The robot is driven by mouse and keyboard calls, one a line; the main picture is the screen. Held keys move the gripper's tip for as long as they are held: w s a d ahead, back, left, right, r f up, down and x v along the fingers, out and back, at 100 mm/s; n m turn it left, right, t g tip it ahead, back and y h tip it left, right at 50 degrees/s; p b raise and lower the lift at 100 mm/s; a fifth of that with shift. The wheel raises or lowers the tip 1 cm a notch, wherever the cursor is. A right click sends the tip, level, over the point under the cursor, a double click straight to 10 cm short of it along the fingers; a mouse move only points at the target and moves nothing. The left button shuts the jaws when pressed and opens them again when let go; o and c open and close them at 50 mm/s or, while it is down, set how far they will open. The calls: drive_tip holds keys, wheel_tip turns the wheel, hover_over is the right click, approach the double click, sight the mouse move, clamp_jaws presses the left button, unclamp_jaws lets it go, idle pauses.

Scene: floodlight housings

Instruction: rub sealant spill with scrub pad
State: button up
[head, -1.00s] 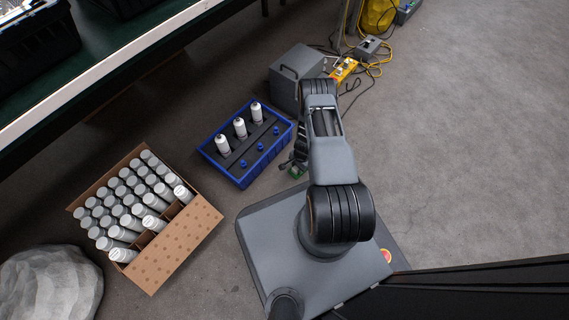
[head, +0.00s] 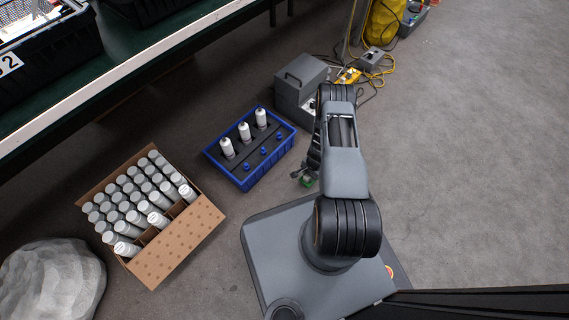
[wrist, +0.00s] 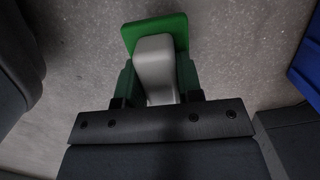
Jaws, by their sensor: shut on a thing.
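My gripper (wrist: 157,85) is shut on the scrub pad (wrist: 155,33), a green pad with a grey grip block between the two fingers in the wrist view. In the head view my gripper (head: 306,177) is small and partly hidden by my arm, with a bit of the green scrub pad (head: 309,183) showing at its end, just beside my base. Bare concrete floor shows behind the pad in the wrist view. I cannot make out a sealant spill in either view.
A blue crate (head: 245,183) with white bottles and blue caps stands left of my arm. A cardboard box (head: 176,249) of grey-white tubes, a grey rock (head: 50,285), a grey case (head: 302,82) and yellow cables (head: 381,65) lie around. The floor at right is open.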

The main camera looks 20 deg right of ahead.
drive_tip(key=shift+r+p, duration=1.25)
drive_tip(key=shift+r, duration=0.85)
